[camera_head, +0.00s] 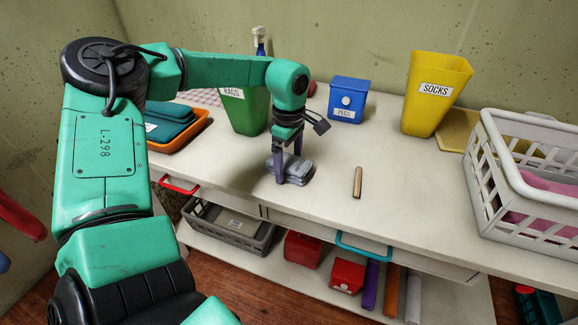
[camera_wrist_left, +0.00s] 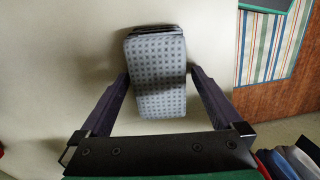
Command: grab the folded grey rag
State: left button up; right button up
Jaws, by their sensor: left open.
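The folded grey rag (camera_head: 299,171) lies on the pale worktop near its front edge. In the left wrist view the rag (camera_wrist_left: 157,78) shows a dark checked pattern and sits between the two fingers. My left gripper (camera_head: 288,172) points down at the rag, with its purple fingers open on either side of it. In the left wrist view the left gripper (camera_wrist_left: 158,84) has a finger on each side of the rag; whether they touch it is hard to tell. My right gripper is not in view.
A wooden peg (camera_head: 357,182) lies to the right of the rag. Behind stand a green RAGS bin (camera_head: 246,112), a blue PEGS box (camera_head: 348,100) and a yellow SOCKS bin (camera_head: 436,95). An orange tray (camera_head: 186,138) is at left, a white basket (camera_head: 520,175) at right.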

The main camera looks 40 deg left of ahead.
pick_arm(q)
jog(key=c, duration=1.3)
